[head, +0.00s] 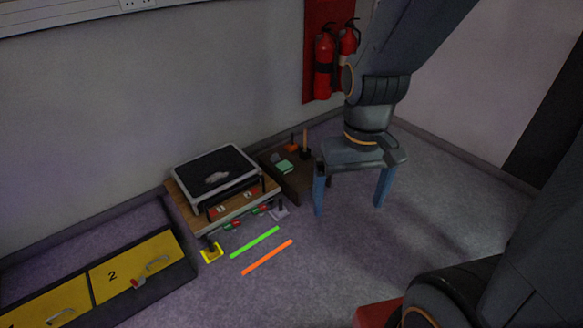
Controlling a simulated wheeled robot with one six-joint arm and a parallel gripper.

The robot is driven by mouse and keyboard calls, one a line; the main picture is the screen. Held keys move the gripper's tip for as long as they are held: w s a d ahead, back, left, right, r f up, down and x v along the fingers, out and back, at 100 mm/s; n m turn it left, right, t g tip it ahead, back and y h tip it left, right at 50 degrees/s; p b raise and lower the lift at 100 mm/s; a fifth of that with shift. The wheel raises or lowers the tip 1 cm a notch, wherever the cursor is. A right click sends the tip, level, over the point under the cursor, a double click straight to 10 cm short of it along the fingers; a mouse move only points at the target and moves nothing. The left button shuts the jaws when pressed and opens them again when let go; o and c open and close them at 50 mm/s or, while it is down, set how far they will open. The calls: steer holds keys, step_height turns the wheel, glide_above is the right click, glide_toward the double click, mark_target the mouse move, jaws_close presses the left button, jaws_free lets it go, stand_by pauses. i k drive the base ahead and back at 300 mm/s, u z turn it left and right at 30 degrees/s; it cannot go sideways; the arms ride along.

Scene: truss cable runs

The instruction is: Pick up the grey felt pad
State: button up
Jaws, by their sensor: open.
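I cannot single out the grey felt pad for certain in the head view. A small light grey piece (216,178) lies on the black top of a grey-rimmed tray (183,166); it is too small to tell its material. A flat grey square (280,213) with a dark post is on the floor at the tray stand's right front corner. My gripper (349,207) points down, right of the tray stand, with its two blue fingers wide apart. Nothing shows between them. It is apart from both grey things.
A dark brown box (294,185) with a green block (286,167) stands between tray and gripper. A yellow square base (211,253), green strip (255,242) and orange strip (267,257) lie in front. Yellow numbered panels (135,265) are left, fire extinguishers (324,66) behind.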

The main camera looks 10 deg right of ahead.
mark_target(275, 158)
steer(key=z, duration=0.45)
steer(key=i, duration=2.4)
steer(key=u, duration=0.65)
